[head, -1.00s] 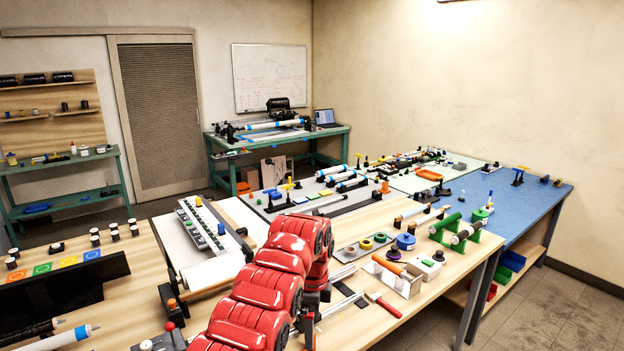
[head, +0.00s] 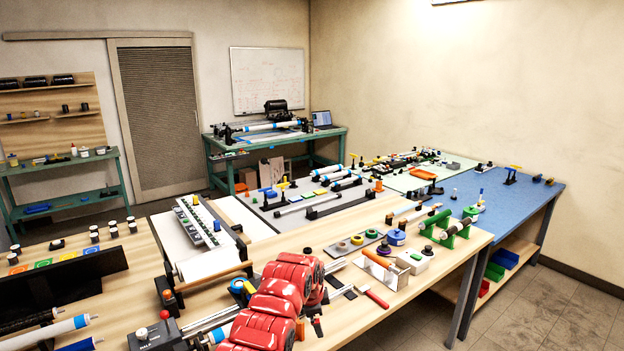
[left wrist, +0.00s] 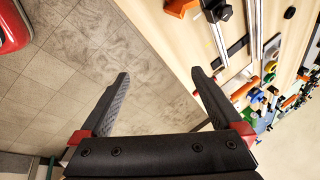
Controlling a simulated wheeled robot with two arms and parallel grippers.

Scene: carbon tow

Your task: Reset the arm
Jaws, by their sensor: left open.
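My red left arm (head: 268,308) rises from the bottom centre of the head view, over the front of the wooden table (head: 340,330). Its gripper is mostly hidden behind the arm there. In the left wrist view my left gripper (left wrist: 160,76) is open, its two black fingers spread wide with nothing between them. The grey tiled floor (left wrist: 90,55) and the table edge show beyond the fingers. My right gripper is not in view.
A red-handled tool (head: 373,296) and a white box with an orange roll (head: 377,259) lie right of the arm. Tape rings, spools and a green stand (head: 447,229) stand farther back. A long white tray (head: 207,228) lies left. Floor at right is clear.

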